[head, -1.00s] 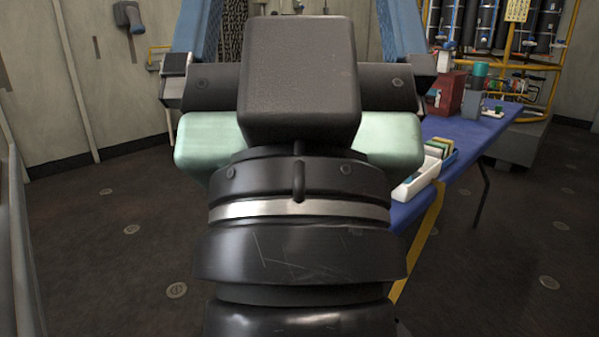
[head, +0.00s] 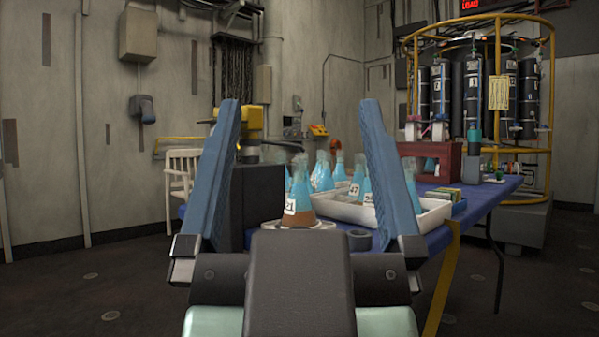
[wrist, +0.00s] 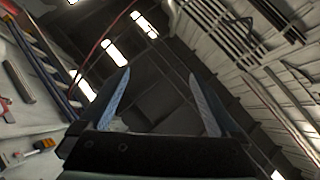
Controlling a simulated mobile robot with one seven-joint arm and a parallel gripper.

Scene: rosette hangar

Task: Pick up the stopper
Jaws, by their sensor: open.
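My gripper (head: 301,105) is open and empty in the head view, its two blue fingers pointing up and spread wide. The wrist view shows the same open fingers (wrist: 160,73) against the ceiling, with nothing between them. A small dark grey round piece (head: 359,239) sits at the near edge of the blue table (head: 478,213), just beyond my gripper's body; it may be the stopper, but I cannot tell for sure. A flask labelled 21 (head: 299,200), with blue above and brown below, stands beside it, seen between my fingers.
A white tray (head: 430,222) with several blue flasks stands on the table, partly behind my right finger. A black box (head: 262,195) is left of the flasks. A dark red rack (head: 432,160) is farther back. A white chair (head: 182,165) stands left; the floor there is clear.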

